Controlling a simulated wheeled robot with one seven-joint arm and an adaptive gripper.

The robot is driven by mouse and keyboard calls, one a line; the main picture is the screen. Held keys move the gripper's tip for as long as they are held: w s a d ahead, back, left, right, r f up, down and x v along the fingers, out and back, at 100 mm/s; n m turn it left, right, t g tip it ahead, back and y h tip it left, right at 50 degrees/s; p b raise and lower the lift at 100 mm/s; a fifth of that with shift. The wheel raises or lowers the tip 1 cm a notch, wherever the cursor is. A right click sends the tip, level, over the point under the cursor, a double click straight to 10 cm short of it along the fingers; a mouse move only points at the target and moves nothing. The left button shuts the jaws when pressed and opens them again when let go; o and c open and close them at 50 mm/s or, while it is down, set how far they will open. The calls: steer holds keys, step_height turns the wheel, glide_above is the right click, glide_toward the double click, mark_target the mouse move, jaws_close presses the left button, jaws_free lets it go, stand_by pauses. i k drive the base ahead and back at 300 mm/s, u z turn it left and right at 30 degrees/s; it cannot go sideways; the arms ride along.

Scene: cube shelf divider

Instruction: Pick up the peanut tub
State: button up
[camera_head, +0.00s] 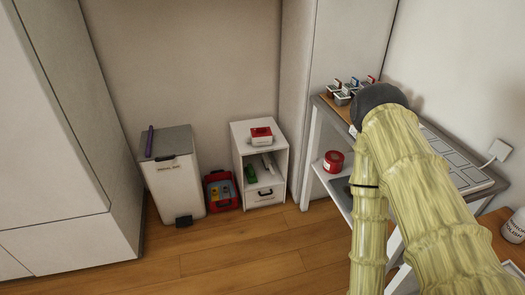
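Two tubs are in view, and I cannot read which is the peanut tub. A round red tub with a pale label (333,162) stands on the lower shelf of the white side table, left of my arm. A white tub with dark lettering (515,227) stands on a wooden surface at the right edge, partly cut off by the frame. My arm, in a yellow-green ribbed sleeve with a dark grey joint, fills the right of the view. It hides part of the side table. My gripper is not in view.
The white side table (316,130) holds several small containers on top and a pale panel (452,160) on the right. A white bin (174,178), a red crate (221,204) and a small white cabinet (264,198) stand along the wall. The wooden floor (230,260) in front is clear.

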mark_target(264, 141)
steer(key=u, duration=0.6)
steer(key=i, duration=0.45)
steer(key=u, duration=0.5)
steer(key=i, duration=1.35)
steer(key=z, duration=0.75)
